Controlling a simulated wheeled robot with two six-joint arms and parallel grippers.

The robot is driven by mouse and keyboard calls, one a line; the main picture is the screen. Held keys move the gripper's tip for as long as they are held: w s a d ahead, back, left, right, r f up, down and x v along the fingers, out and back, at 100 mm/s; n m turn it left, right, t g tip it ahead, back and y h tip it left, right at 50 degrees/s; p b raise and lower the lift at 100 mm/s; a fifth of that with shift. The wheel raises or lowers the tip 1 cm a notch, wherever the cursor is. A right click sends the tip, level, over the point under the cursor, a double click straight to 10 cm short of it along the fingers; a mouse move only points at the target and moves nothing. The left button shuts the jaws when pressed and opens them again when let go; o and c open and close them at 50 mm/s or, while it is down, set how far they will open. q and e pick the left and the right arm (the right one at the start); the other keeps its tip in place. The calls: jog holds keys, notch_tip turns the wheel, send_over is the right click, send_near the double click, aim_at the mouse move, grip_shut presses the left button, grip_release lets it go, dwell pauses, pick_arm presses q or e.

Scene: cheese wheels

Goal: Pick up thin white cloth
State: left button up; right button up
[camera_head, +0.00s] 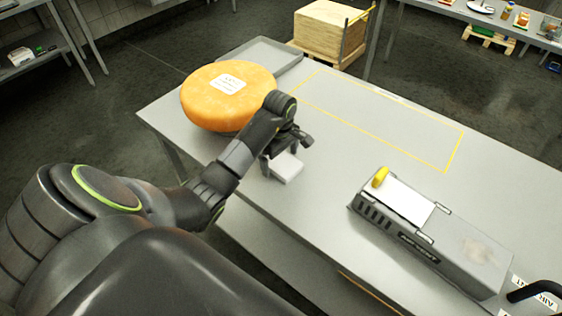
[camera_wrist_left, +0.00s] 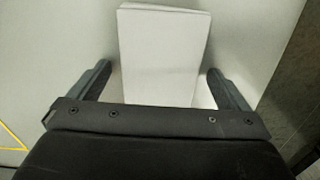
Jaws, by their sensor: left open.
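The thin white cloth (camera_head: 287,168) lies as a small folded white block on the grey metal table (camera_head: 330,150), near its front edge. My left gripper (camera_head: 281,157) is just above the cloth and partly covers it in the head view. In the left wrist view the cloth (camera_wrist_left: 163,55) lies between and beyond the two fingers of my left gripper (camera_wrist_left: 165,85). The fingers are open, one on each side, with a gap to the cloth. I cannot tell the exact height above the table. My right gripper is not in view.
A large orange cheese wheel (camera_head: 215,108) with a white label sits left of the gripper, by a grey tray (camera_head: 277,60). A yellow outline (camera_head: 380,92) marks clear table behind. A grey machine (camera_head: 430,235) stands at the right.

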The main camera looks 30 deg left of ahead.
aim_at(280, 160)
pick_arm(q)
jog(key=c, duration=1.1)
jog(key=shift+o, duration=0.2)
jog(key=shift+w+r+b, duration=0.1)
jog(key=shift+r+b, duration=0.2)
jog(key=shift+r, duration=0.2)
notch_tip(280, 160, up, 4)
jog(key=shift+r, duration=0.1)
notch_tip(280, 160, up, 3)
jog(key=p, duration=0.3)
jog(key=shift+r+p, duration=0.1)
jog(key=shift+p, duration=0.3)
jog(key=shift+r+p, duration=0.75)
